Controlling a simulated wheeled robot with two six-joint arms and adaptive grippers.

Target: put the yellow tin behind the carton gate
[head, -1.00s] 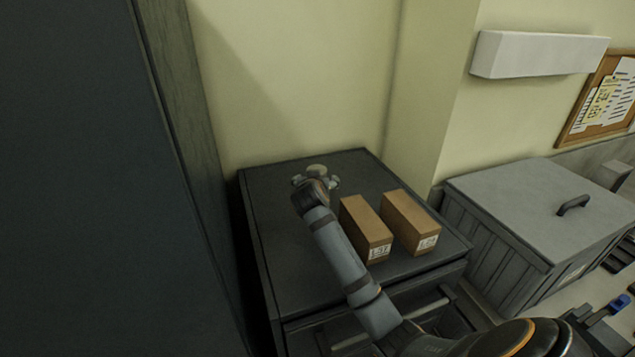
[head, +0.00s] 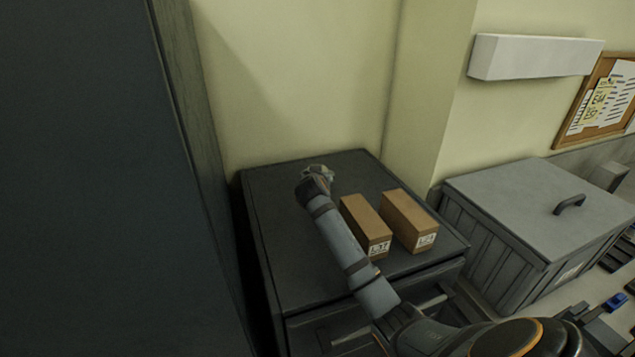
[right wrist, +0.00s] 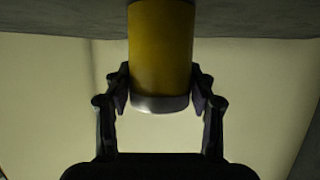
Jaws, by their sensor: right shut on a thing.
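The yellow tin (right wrist: 160,45) has a silvery rim and stands between the two fingers of my right gripper (right wrist: 160,90) in the right wrist view. The fingers press on it from both sides near its silvery end. In the head view my right gripper (head: 318,172) is over the far left part of the dark cabinet top, and the tin is mostly hidden there by the gripper. The carton gate is two brown boxes, a left carton (head: 366,226) and a right carton (head: 409,221), with a narrow gap between them. They stand right of my forearm. My left gripper is out of view.
The dark cabinet top (head: 275,240) is clear behind the cartons and to the left of my arm. A wall rises behind it, and a tall dark panel (head: 90,180) stands at the left. A grey lidded bin (head: 515,200) stands to the right.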

